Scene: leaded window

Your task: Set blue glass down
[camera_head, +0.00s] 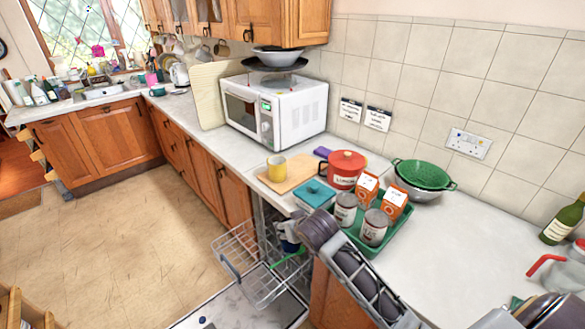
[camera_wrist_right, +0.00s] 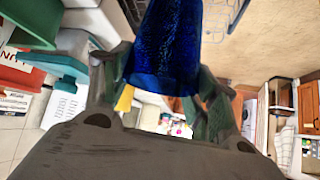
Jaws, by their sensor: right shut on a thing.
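My right gripper (camera_head: 290,236) is shut on the blue glass (camera_wrist_right: 168,45). In the right wrist view the glass is deep blue, textured and see-through, held between the two fingers. In the head view the gripper is over the back part of the pulled-out wire dishwasher rack (camera_head: 240,262), by the counter's front edge. There the glass is too small and covered to make out clearly. I cannot tell whether it touches the rack. My left gripper is not in view.
A green tray (camera_head: 376,250) with cans and cartons stands on the counter beside my right arm. The floor at left is clear.

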